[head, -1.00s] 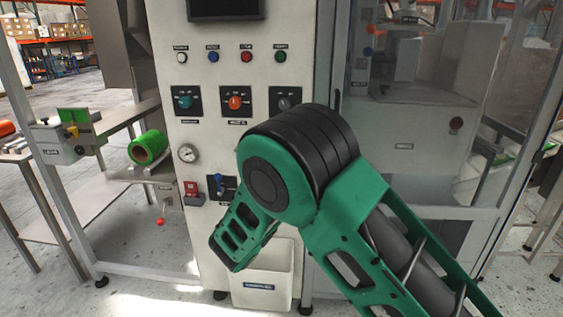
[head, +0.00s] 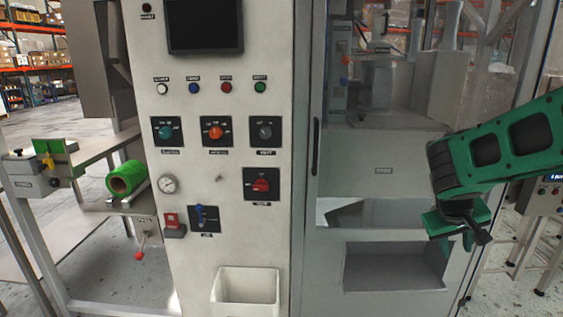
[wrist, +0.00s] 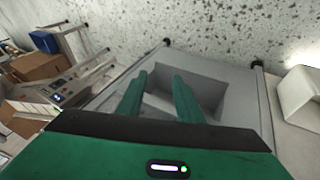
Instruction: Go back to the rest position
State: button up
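My gripper (head: 472,236) is at the right of the head view, in front of the machine's glazed right section, pointing down. In the wrist view my gripper (wrist: 160,80) shows two green fingers apart with nothing between them. It is open and empty. Below the fingers in the wrist view is the grey recess (wrist: 197,88) of the machine. In the head view the recess (head: 393,268) is to the left of and below my gripper. My gripper appears clear of the machine, but the exact gap cannot be told.
The white control panel (head: 218,110) has a screen, buttons, knobs and a red switch (head: 262,184). A white bin (head: 246,288) is at its foot. A green roll (head: 125,178) lies on the left bench. A small table (head: 547,205) stands at the far right. Speckled floor (wrist: 230,25) is open in front.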

jog(key=s+a+m+g+y, duration=0.2)
jog(key=s+m+y, duration=0.3)
jog(key=s, duration=2.1)
jog(key=shift+s+a+g+y, duration=0.15)
jog(key=shift+s+g+y, duration=0.2)
jog(key=shift+g, duration=0.35)
jog(key=shift+f, duration=0.1)
jog(key=shift+w+f, duration=0.25)
jog(key=shift+w, duration=0.4)
